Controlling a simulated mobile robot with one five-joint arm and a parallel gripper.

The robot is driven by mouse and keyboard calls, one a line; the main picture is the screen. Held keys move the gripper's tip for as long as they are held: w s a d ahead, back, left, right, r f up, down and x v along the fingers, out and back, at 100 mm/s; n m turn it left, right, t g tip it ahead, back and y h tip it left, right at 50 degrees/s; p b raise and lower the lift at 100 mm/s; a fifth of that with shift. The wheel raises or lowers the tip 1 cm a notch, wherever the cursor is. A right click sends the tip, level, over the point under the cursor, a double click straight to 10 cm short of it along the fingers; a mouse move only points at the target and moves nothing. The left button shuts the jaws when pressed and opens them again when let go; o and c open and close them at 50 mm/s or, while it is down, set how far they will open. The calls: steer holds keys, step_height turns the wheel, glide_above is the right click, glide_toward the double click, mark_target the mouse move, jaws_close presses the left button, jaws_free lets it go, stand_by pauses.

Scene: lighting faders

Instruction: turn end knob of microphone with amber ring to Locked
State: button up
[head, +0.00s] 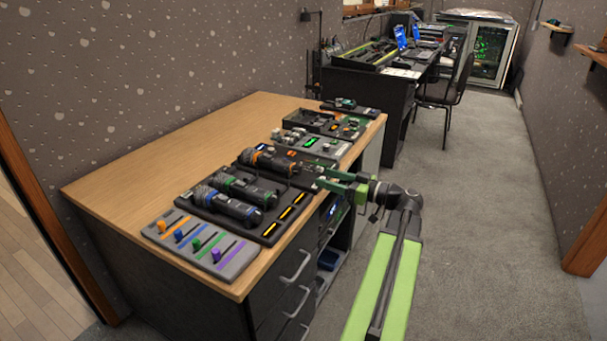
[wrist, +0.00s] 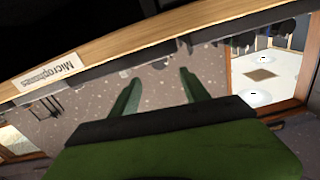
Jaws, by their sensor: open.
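The microphone with the amber ring (head: 268,160) lies at the far end of a black tray (head: 228,225) on the desk, in the head view. Its end toward the desk's front edge is close to my gripper, and its knob is too small to read. My gripper (head: 319,178) is open, with green fingers just to the right of that microphone. I cannot tell whether they touch it. In the wrist view the open fingers (wrist: 160,77) have nothing between them, and no microphone shows there.
A green-ringed microphone (head: 243,186) and a blue-ringed one (head: 227,204) lie nearer in the tray. A fader panel (head: 203,245) sits in front, and a grey panel with green lights (head: 311,143) behind. A "Microphones" label (wrist: 48,76) marks the desk edge. Carpet to the right is clear.

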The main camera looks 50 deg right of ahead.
mark_target(300, 170)
steer(key=x, duration=0.8)
steer(key=shift+w, duration=0.15)
